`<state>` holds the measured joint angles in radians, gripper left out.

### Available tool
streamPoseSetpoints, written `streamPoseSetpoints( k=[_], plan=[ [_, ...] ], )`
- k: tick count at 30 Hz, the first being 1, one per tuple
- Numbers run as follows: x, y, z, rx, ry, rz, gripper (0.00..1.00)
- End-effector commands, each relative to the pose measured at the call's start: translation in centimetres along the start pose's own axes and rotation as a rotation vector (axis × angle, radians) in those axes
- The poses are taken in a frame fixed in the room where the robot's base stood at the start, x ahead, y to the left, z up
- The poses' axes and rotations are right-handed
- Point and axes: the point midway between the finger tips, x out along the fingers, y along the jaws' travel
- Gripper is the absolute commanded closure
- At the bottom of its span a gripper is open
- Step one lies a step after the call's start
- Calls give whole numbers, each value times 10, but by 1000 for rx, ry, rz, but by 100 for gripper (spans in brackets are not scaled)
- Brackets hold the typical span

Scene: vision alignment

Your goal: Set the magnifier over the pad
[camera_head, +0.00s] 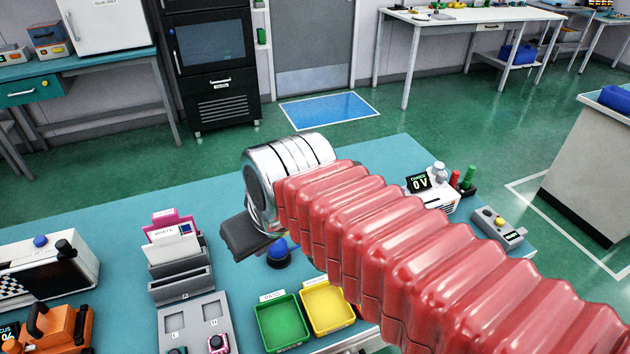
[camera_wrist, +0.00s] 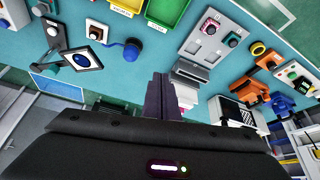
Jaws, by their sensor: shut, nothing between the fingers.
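The blue knob also shows in the head view (camera_head: 280,250), just right of my gripper (camera_head: 238,240). My arm hides the pad there. My gripper is shut and empty, above the table; its dark fingers (camera_wrist: 160,95) sit together in the wrist view, apart from both things.
A yellow tray (camera_head: 328,308) and green tray (camera_head: 281,324) stand near the blue knob. A card holder (camera_head: 180,265), grey fixture (camera_head: 197,318) and orange device (camera_head: 62,329) are to the left. Bare table lies behind the card holder.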

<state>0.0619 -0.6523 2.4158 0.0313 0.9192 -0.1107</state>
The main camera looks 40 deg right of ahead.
Motion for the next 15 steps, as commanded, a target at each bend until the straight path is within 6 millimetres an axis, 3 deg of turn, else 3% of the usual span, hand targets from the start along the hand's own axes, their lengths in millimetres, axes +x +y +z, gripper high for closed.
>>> streamPoseSetpoints(
  k=[15],
  plan=[
    [28,82,-95,-129,-97,-38,100]
  ],
)
